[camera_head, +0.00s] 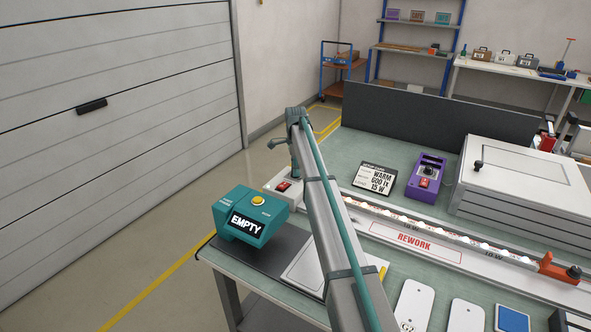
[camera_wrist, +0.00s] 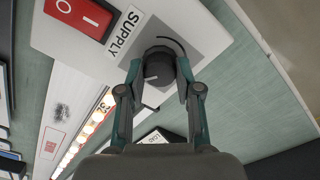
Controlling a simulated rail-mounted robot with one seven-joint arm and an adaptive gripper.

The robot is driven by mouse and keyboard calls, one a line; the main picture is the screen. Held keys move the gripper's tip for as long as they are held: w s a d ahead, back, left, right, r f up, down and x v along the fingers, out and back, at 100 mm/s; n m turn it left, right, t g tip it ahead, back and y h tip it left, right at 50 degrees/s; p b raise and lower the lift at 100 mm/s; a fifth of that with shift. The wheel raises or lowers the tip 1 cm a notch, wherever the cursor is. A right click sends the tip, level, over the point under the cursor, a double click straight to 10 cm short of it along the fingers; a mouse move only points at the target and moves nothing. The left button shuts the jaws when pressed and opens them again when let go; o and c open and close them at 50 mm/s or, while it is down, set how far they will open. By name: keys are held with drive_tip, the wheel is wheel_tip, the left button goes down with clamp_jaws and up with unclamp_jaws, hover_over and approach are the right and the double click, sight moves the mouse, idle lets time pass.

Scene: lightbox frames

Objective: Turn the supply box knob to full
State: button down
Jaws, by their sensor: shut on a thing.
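The supply box (camera_wrist: 75,40) is pale, with the word SUPPLY and a red rocker switch (camera_wrist: 80,17) in the wrist view. Its dark round knob (camera_wrist: 159,66) sits on a grey patch with a black arc printed around one side. My gripper (camera_wrist: 160,72) has one finger on each side of the knob and is shut on it. A small pale mark shows on the knob, but its exact setting is hard to read. In the head view the supply box (camera_head: 271,187) stands at the bench's left end, with its knob hidden by my gripper and arm.
A teal unit (camera_head: 246,233) with a yellow button and EMPTY display stands in front of the box. To the right are a card reading WARM 600 lx 15 W (camera_head: 375,181), a purple unit (camera_head: 427,190) and a lit strip marked REWORK (camera_head: 411,240).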

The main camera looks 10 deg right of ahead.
drive_tip(key=shift+m, duration=0.6)
drive_tip(key=c, duration=0.8)
unclamp_jaws()
drive_tip(key=shift+r, duration=0.15)
wheel_tip(320, 180, up, 12)
drive_tip(key=shift+f, duration=0.1)
